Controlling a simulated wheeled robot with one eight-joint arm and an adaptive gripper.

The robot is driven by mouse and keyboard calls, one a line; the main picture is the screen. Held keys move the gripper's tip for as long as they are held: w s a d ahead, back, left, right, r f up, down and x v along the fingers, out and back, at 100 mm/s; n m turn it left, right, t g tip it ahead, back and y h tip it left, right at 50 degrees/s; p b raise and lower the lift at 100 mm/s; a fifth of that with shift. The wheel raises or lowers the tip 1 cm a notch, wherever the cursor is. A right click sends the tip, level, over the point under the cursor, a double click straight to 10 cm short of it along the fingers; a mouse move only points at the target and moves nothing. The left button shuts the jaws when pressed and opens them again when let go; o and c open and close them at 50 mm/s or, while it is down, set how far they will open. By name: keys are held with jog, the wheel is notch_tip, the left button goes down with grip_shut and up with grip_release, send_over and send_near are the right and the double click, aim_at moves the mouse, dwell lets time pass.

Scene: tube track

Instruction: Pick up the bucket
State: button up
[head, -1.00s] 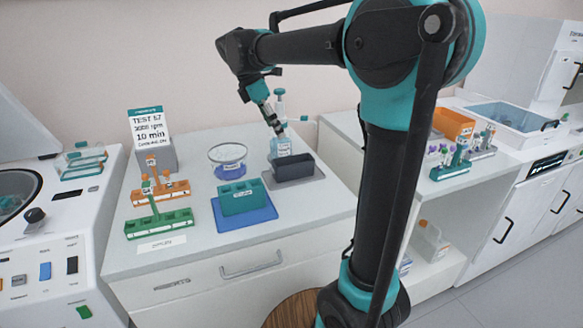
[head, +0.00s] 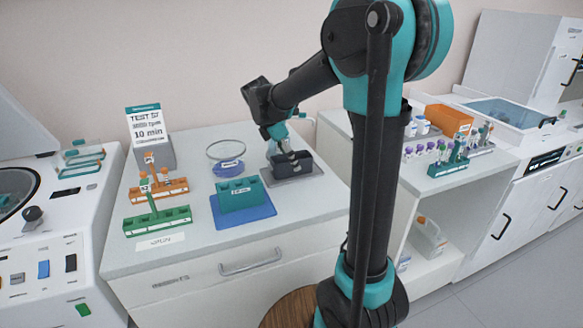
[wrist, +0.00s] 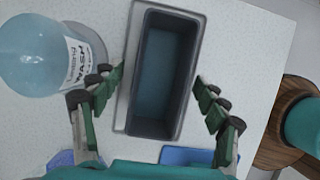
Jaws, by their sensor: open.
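A dark grey open-topped bucket (head: 297,167) stands upright on a grey mat (head: 277,184) on the white counter; in the wrist view the bucket (wrist: 147,112) looks empty. My gripper (head: 283,147) is low at this bucket. In the wrist view my gripper (wrist: 158,82) is open, with one green-padded finger to each side of the bucket and a gap showing on both sides. It holds nothing. A second, teal bucket (head: 238,197) stands on a blue mat (head: 246,216), in front and to the left.
A wash bottle (wrist: 40,55) stands close to my left finger in the wrist view. The counter's front strip is clear.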

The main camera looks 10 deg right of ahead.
jog(key=shift+d+f, duration=0.25)
jog(key=shift+f, duration=0.45)
jog(key=shift+c, duration=0.5)
jog(key=c, duration=1.2)
jog(key=shift+r, duration=0.1)
notch_tip(320, 180, up, 20)
jog(key=shift+f, duration=0.1)
jog(key=shift+r, duration=2.55)
